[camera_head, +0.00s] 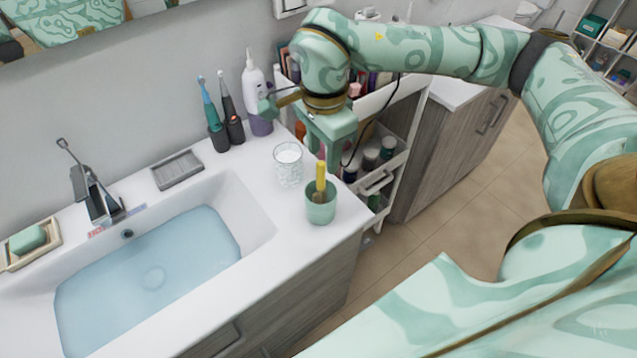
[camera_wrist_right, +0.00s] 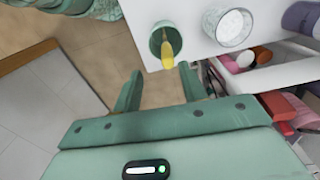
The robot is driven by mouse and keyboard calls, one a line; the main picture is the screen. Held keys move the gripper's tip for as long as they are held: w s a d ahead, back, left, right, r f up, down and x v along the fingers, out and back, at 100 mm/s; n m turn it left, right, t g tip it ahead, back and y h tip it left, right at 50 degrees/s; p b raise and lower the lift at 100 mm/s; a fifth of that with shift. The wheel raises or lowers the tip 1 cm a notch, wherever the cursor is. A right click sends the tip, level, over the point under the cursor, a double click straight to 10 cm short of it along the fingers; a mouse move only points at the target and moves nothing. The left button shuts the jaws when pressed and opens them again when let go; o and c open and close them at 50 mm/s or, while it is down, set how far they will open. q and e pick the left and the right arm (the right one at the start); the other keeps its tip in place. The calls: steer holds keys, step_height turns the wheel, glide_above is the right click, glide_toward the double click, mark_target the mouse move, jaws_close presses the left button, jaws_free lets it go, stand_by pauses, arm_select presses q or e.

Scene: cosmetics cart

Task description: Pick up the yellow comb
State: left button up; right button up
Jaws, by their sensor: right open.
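The yellow comb (camera_head: 320,182) stands upright in a green cup (camera_head: 321,208) at the front right corner of the white sink counter. In the right wrist view, the comb (camera_wrist_right: 167,56) sticks out of the cup (camera_wrist_right: 157,39) beyond the fingertips. My right gripper (camera_head: 323,155) points down just above and behind the comb in the head view. It is open and empty, and its fingers (camera_wrist_right: 160,90) are apart from the comb. The comb's lower end is hidden inside the cup. My left gripper is not in view.
A clear glass (camera_head: 288,165) stands close beside the cup. Electric toothbrushes (camera_head: 228,110) and a white and purple device (camera_head: 256,95) stand at the back wall. A filled basin (camera_head: 150,275) lies left. A cart (camera_head: 398,158) with several bottles stands right of the counter.

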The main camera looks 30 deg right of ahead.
mark_target(322, 166)
steer(key=f, duration=0.4)
steer(key=shift+w, duration=0.35)
steer(key=shift+s+f, duration=0.15)
steer(key=shift+f, duration=0.35)
steer(key=f, duration=0.2)
steer(key=f+b, duration=0.1)
steer(key=f, duration=0.1)
steer(key=shift+w, duration=0.4)
steer(key=shift+f, duration=0.5)
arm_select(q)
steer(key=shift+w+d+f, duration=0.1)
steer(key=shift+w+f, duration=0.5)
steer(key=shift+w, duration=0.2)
arm_select(e)
jaws_close()
